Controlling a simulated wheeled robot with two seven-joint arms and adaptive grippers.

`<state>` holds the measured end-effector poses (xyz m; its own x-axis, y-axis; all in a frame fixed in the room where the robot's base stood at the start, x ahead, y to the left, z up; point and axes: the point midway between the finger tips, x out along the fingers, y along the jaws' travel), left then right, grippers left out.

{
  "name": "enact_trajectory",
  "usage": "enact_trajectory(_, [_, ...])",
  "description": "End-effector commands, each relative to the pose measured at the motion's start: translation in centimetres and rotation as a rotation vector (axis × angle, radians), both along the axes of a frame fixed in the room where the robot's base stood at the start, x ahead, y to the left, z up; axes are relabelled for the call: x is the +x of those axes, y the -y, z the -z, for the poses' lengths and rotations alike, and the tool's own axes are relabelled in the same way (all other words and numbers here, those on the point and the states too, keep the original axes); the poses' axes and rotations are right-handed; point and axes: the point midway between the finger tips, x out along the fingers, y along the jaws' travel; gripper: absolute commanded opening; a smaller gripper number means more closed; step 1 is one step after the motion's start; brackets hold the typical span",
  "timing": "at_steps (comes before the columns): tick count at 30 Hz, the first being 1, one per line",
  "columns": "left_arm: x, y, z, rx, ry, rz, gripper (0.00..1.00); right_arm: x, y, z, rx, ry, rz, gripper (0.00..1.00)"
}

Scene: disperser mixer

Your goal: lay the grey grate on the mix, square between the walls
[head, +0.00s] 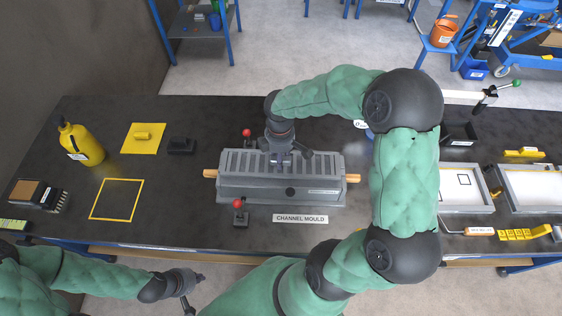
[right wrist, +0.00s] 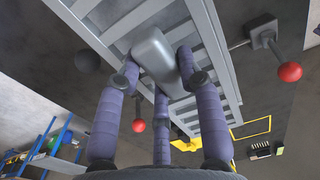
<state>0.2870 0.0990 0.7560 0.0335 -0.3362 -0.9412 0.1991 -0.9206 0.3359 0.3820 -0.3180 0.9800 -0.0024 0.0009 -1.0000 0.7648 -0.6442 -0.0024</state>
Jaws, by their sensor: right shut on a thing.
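The grey slatted grate (head: 240,161) lies level at the top of the grey channel mould (head: 262,190), its long side along the mould's. In the right wrist view the grate (right wrist: 208,110) shows slats and a grey block handle (right wrist: 155,55) in its middle. My right gripper (head: 281,160) comes down from above and its fingers (right wrist: 160,75) are shut around the handle. I cannot tell whether the grate touches the mix, which is hidden beneath it. My left gripper (head: 193,291) is open and empty, low in front of the table.
Red-knobbed clamps stand behind (head: 247,133) and in front (head: 238,205) of the mould. Wooden handles (head: 211,174) stick out at its ends. A yellow bottle (head: 80,143) and yellow frame outline (head: 117,199) are at left. White trays (head: 465,188) are at right.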

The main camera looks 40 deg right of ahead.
Motion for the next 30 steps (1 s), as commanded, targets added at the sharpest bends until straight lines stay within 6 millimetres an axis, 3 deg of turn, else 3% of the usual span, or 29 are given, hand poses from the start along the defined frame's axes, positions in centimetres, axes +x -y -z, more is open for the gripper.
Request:
enact_trajectory(8, [0.0, 0.0, 0.9, 0.0, 0.0, 0.0, 0.0, 0.0, 0.4, 3.4, 0.0, -0.001, 0.001, 0.0])
enact_trajectory(20, [0.0, 0.0, 1.0, 0.0, 0.0, 0.0, 0.0, 0.1, 0.4, 3.7, -0.001, 0.002, 0.0, 0.0])
enact_trajectory(21, [0.0, 0.0, 1.0, 0.0, 0.0, 0.0, 0.0, 0.0, 0.4, 3.8, 0.001, -0.001, 0.0, 0.43])
enact_trajectory(23, [0.0, 0.0, 1.0, 0.0, 0.0, 0.0, 0.0, 0.0, 0.4, 3.8, 0.0, -0.001, 0.0, 0.6])
enact_trajectory(30, [0.0, 0.0, 1.0, 0.0, 0.0, 0.0, 0.0, 0.0, 0.4, 3.8, 0.0, -0.001, 0.0, 0.61])
